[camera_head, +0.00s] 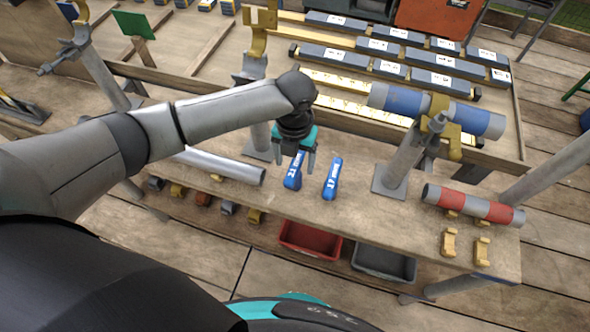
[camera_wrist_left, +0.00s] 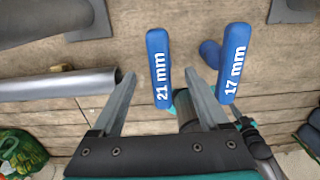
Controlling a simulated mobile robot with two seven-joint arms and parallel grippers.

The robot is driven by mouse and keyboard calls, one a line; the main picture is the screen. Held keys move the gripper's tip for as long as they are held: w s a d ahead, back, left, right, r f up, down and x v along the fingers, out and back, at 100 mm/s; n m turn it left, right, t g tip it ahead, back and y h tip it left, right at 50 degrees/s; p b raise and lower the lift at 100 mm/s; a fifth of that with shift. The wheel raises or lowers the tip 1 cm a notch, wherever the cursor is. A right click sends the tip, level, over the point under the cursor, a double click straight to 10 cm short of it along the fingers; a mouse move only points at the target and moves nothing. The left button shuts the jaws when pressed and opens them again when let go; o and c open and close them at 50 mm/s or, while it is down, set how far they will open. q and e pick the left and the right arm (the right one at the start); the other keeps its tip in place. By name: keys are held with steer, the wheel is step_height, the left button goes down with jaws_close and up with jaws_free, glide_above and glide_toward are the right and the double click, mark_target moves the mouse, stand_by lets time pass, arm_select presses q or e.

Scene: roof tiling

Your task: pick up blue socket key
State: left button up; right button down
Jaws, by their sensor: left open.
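Two blue socket keys lie side by side on the wooden workbench (camera_head: 330,230). One is marked 21 mm (camera_head: 292,178) and the other 17 mm (camera_head: 332,178). My left gripper (camera_head: 296,172) is over the 21 mm key with its fingers pointing down. In the left wrist view the gripper (camera_wrist_left: 163,95) is open, and the 21 mm key (camera_wrist_left: 158,65) shows in line with the gap between the fingers. The 17 mm key (camera_wrist_left: 233,62) is outside the right finger. I cannot tell the exact height of the fingers above the bench. My right gripper is not in view.
A grey metal pipe (camera_head: 220,166) lies left of the keys. A stand (camera_head: 392,170) holds a blue-and-grey pipe (camera_head: 402,101) at the right. A red-and-grey pipe (camera_head: 474,206) and yellow brackets (camera_head: 448,243) lie further right. Red (camera_head: 308,240) and grey (camera_head: 384,263) bins sit below the front edge.

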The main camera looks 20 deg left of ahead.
arm_select(q)
step_height(320, 180, down, 4)
steer(key=shift+r+b, duration=0.1)
steer(key=shift+b, duration=0.2)
jaws_close()
stand_by(0.4)
